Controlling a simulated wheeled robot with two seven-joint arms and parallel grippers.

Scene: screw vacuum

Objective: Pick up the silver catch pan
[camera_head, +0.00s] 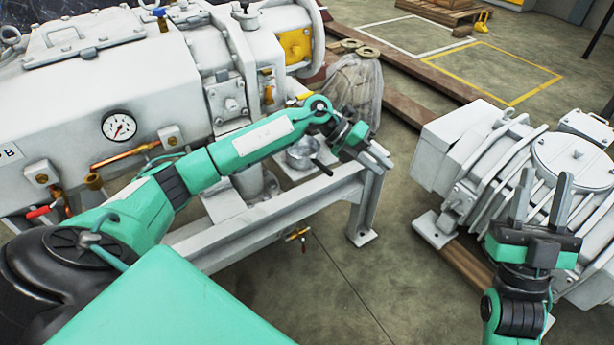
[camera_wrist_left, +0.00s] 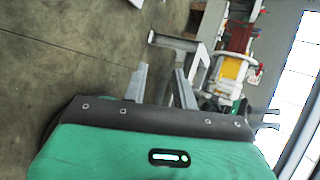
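The silver catch pan (camera_head: 301,153) is a small round metal pan with a dark handle that points to the lower right. It sits on the pale ledge of the frame beneath the large machine, just below my left forearm in the head view. My left gripper (camera_head: 384,161) is to the right of the pan and apart from it, its fingers pointing right. In the left wrist view my left gripper (camera_wrist_left: 160,77) shows two separated fingers with nothing between them. My right gripper (camera_head: 545,178) is open and empty at the right, fingers up. I cannot make out the pan in the wrist view.
The large grey machine (camera_head: 60,100) with a pressure gauge (camera_head: 118,126) fills the left. A brass valve (camera_head: 298,234) hangs below the frame rail (camera_head: 270,215). A ribbed machine (camera_head: 500,165) stands at the right. The floor (camera_head: 400,290) between is clear.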

